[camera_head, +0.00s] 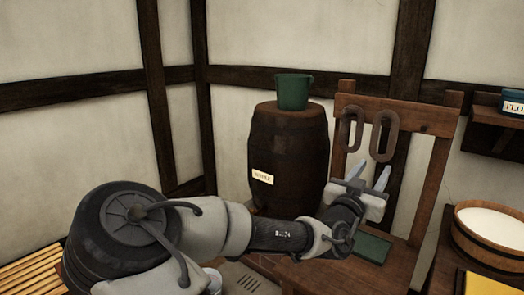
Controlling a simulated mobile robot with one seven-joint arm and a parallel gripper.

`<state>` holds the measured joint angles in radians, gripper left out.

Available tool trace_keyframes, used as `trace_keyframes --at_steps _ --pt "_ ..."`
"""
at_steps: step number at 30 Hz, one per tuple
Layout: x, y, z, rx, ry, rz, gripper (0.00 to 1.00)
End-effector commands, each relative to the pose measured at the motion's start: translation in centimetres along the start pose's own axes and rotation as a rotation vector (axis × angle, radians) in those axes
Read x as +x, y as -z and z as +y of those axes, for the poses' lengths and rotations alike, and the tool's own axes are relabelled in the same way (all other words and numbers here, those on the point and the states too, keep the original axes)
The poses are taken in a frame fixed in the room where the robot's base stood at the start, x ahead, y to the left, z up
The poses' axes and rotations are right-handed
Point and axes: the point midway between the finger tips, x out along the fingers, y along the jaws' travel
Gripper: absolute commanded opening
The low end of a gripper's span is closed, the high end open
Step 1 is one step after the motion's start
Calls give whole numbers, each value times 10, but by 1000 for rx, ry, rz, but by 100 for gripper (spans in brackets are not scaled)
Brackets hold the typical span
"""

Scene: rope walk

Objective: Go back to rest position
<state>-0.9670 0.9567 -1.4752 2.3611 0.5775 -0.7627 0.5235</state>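My gripper (369,174) is at the end of my arm, which reaches from the lower left across the front of the barrel. Its two pale fingers point up and stand apart, with nothing visible between them. In the picture it lies in front of the wooden chair-like frame (441,150), just below two brown oval rings (384,135) that hang there. I cannot tell how far it is from the frame.
A dark barrel (290,160) carries a green cup (293,92). A green flat block (373,248) lies below my gripper. At right are a wooden tub (495,251) with white contents, a yellow surface (493,284), and a wall shelf (487,117) with a blue container (512,102).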

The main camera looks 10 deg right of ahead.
Motion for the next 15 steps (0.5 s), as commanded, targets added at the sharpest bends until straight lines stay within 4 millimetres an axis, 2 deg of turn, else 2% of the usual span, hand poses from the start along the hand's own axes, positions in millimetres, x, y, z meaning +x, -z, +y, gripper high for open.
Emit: trace_keyframes --at_steps 2,4,5,7,9,12,15 --pt "1 -16 7 8 -16 -53 40" --pt "0 -44 17 23 -40 -148 40" --pt "-2 -60 21 31 -52 -204 40" --pt "-14 -105 30 58 -75 -369 40" --pt "-38 -151 30 93 -77 -572 40" --pt "-82 -193 14 137 -28 -833 40" --pt "-131 -202 -13 169 77 -1046 40"
